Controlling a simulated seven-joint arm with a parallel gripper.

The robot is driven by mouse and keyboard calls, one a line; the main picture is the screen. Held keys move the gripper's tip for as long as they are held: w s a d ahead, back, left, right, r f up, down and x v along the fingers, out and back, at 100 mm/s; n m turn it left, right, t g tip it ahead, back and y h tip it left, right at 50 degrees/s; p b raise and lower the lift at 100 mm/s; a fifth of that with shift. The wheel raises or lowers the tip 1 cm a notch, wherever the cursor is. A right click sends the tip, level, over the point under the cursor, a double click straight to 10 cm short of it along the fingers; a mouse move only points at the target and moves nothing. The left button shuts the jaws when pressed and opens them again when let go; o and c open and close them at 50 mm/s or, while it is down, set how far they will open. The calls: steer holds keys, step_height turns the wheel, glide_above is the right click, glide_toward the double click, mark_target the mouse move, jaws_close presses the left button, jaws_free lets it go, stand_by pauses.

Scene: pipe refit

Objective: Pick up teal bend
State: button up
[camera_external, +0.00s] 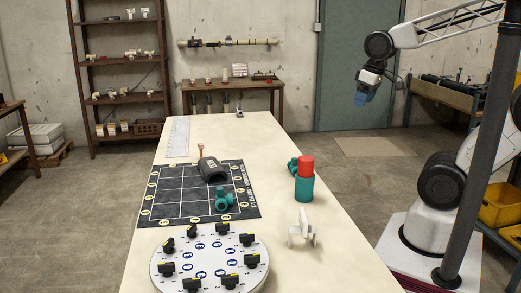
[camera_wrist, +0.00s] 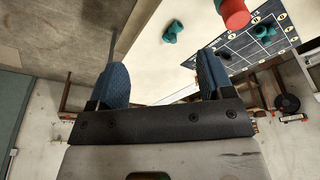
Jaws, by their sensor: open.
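One small teal pipe piece, a possible teal bend (camera_external: 293,165), sits on the table behind the red and teal upright cylinder; it also shows in the wrist view (camera_wrist: 172,32). Another teal piece (camera_external: 223,199) lies on the dark grid mat, and shows in the wrist view (camera_wrist: 264,31). I cannot tell for certain which of them is the bend. My gripper (camera_external: 361,98) hangs in the air right of the table, well above and apart from both pieces. In the wrist view its blue fingers (camera_wrist: 162,62) are spread with nothing between them.
The red-topped cylinder (camera_external: 305,178) stands close to the rear teal piece. A dark grey part (camera_external: 211,170) lies on the mat (camera_external: 168,205). A round dial board (camera_external: 211,272) with black clips and a white fitting (camera_external: 302,228) are nearer. The table's far right is clear.

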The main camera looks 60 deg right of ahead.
steer(key=c, duration=0.7)
steer(key=m+t+y, duration=0.2)
steer(key=m+y, duration=1)
steer(key=m, duration=0.6)
glide_above(221, 187)
steer(key=s+d, duration=0.6)
steer(key=s, duration=0.1)
step_height(221, 187, down, 17)
steer(key=w+f+m+t, duration=0.1)
steer(key=f+m, duration=0.1)
steer(key=w+a+f+m, duration=0.1)
steer(key=w+f+m, duration=0.1)
steer(key=f, duration=0.1)
steer(key=w+a+f+m+t, duration=0.1)
steer(key=f+m, duration=0.1)
steer(key=f, duration=0.1)
steer(key=shift+w+a+t, duration=0.2)
steer(key=shift+w+t, duration=0.1)
